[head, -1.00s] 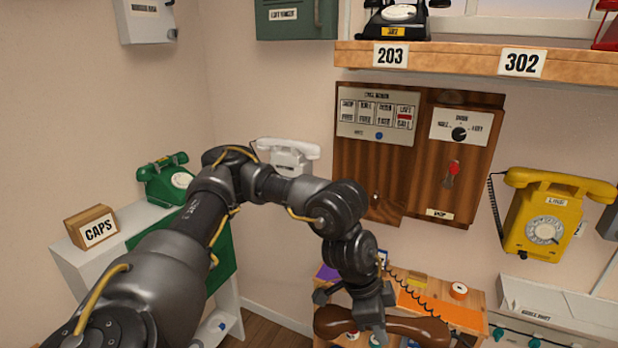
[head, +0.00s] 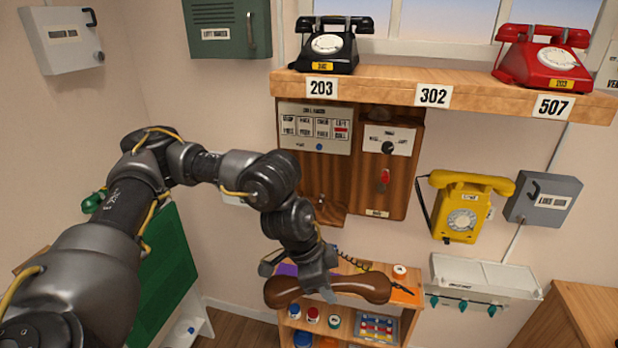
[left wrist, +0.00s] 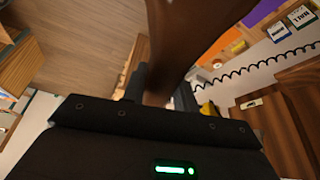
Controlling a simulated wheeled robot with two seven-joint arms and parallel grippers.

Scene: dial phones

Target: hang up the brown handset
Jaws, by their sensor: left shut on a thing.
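The brown handset (head: 352,286) is in the jaws of my left gripper (head: 300,284), held roughly level in front of the low wooden shelf. In the left wrist view the handset (left wrist: 185,35) runs up between the fingers. A black coiled cord (head: 350,262) shows behind it; where its ends attach is hidden. A wooden wall panel (head: 355,180) with a switch board, a dial and a red lever hangs above and behind the handset. A small dark fitting sits at its lower left edge (head: 320,203). My right gripper is not seen.
A yellow wall phone (head: 462,210) hangs right of the panel, beside a grey box (head: 543,197). A black phone (head: 330,45) and a red phone (head: 541,58) stand on the upper shelf (head: 455,92). The low shelf (head: 345,320) holds small jars. A green board (head: 165,280) stands at left.

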